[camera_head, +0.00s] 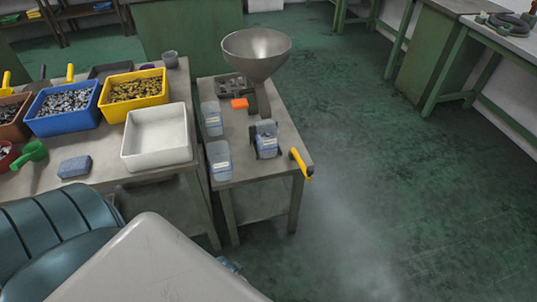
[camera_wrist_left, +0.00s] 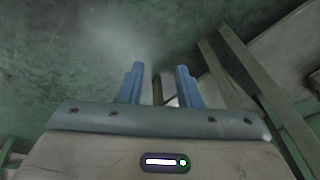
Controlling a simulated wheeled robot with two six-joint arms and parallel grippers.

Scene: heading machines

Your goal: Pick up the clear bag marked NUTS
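Three clear, bluish bags or pouches with pale labels are on the small side table: one at the back left (camera_head: 212,122), one at the front left (camera_head: 219,163), and one below the funnel spout (camera_head: 266,146). The labels are too small to read, so I cannot tell which is marked NUTS. My left gripper (camera_wrist_left: 160,72) shows in the left wrist view with its two blue fingers apart and nothing between them. That view shows green floor and table legs beyond the fingers, no bag. My right gripper is not in view.
The left bench holds blue (camera_head: 66,122), yellow (camera_head: 135,108) and white (camera_head: 157,153) bins. Floor to the right is clear.

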